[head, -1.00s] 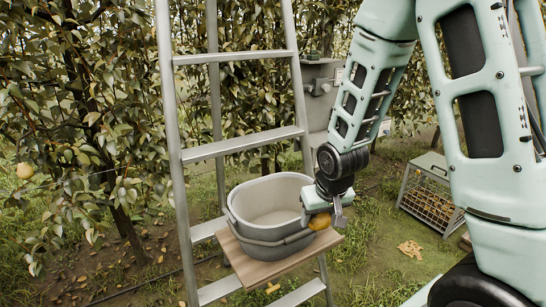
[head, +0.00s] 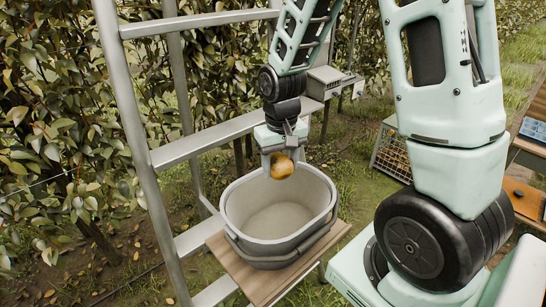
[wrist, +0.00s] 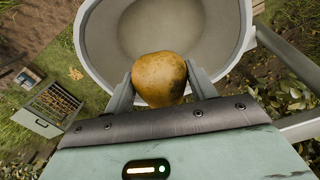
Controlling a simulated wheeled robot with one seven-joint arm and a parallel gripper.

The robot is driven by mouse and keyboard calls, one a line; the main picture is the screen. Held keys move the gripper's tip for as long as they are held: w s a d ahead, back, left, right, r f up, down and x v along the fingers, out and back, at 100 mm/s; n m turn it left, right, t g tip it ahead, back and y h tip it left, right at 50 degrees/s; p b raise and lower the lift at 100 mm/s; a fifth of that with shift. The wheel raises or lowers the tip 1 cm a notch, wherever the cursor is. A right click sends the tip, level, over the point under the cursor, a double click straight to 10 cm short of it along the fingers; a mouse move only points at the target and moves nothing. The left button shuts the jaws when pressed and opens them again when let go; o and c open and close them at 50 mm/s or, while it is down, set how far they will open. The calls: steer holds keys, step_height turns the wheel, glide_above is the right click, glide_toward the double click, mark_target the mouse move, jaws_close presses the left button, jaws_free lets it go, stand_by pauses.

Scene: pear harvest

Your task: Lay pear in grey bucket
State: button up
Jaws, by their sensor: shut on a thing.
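The pear (head: 281,166) is yellow-brown with dark spots and is held between the fingers of my gripper (head: 283,160). In the wrist view the pear (wrist: 160,79) sits between both grey fingers, with the bucket's opening beyond it. The grey bucket (head: 322,219) stands upright on a wooden board, and its visible inside is empty. In the head view my gripper and the pear are at the bucket's far rim, seemingly above it. The exact height above the rim is hard to tell.
The wooden board (head: 243,279) is fixed to a metal ladder (head: 131,126) at left. Leafy trees stand behind. A wire-sided crate (head: 392,156) stands on the grass at right, and it also shows in the wrist view (wrist: 50,108). A wooden table with an orange item (head: 522,198) is at far right.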

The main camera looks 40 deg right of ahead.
steer(key=b, duration=0.6)
glide_toward(279, 232)
step_height(279, 232, down, 5)
steer(key=b, duration=1)
steer(key=shift+r, duration=0.1)
steer(key=shift+f+b, duration=0.3)
steer(key=shift+b, duration=0.15)
stand_by(0.5)
steer(key=o, duration=1.1)
steer(key=shift+o, duration=0.2)
step_height(279, 232, up, 17)
steer(key=shift+r+b, duration=0.2)
steer(key=shift+b, duration=0.1)
